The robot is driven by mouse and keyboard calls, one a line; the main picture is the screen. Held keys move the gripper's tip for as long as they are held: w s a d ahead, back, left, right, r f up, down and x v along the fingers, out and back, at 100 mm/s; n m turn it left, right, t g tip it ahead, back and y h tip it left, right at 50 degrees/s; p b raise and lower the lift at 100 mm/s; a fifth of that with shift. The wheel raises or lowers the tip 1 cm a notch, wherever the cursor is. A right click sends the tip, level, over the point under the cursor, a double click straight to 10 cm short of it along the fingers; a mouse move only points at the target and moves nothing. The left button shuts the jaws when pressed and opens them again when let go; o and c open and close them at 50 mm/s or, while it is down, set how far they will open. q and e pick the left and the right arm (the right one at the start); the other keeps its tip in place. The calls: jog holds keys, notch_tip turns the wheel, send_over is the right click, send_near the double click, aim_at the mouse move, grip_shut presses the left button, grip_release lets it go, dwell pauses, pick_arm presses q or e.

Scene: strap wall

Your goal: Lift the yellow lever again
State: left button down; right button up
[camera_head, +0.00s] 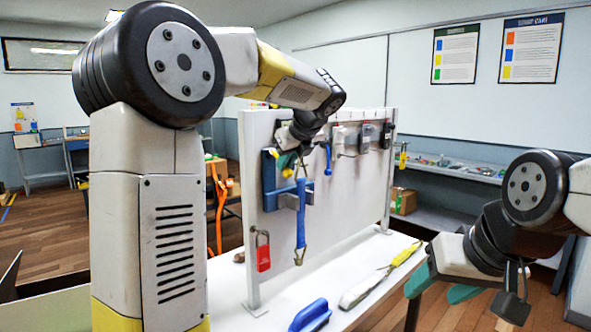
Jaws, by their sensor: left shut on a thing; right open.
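A white upright panel (345,215) stands on the white table. A blue and grey bracket (270,172) is fixed on its left part, with a blue strap (301,215) hanging down from it to a metal hook. The yellow lever (288,172) shows only as a small yellow piece by the bracket. My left gripper (285,160) is at the bracket, its teal fingertips shut at the yellow piece; my wrist hides most of the grip. My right gripper (443,287) is open and empty, off the table's right side, its teal fingers apart.
A red padlock (263,252) hangs low on the panel. A blue-handled thing (311,316) and a yellow-and-grey tool (382,275) lie on the table in front. Grey boxes and a black switch (387,135) sit along the panel's upper right. An orange strap (220,205) hangs behind left.

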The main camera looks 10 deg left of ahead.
pick_arm(q)
jog(key=h, duration=0.1)
jog(key=r+g, duration=0.1)
jog(key=r+g+h, duration=0.1)
jog(key=shift+w+a+r+h, duration=0.2)
jog(key=shift+w+r+h, duration=0.05)
jog(key=shift+h, duration=0.05)
jog(key=shift+w+a+r+n+g+h, duration=0.1)
jog(key=shift+a+r+n+g+h, duration=0.1)
jog(key=shift+r+g+h, duration=0.4)
jog(key=shift+w+a+r+n+g+h, duration=0.1)
jog(key=shift+a+r+n+g+h, duration=0.1)
jog(key=shift+r+g+h, duration=0.35)
jog(key=shift+f+h, duration=0.1)
jog(key=shift+h, duration=0.15)
jog(key=c, duration=1.5)
grip_release()
jog(key=v, duration=0.7)
jog(key=shift+r, duration=0.4)
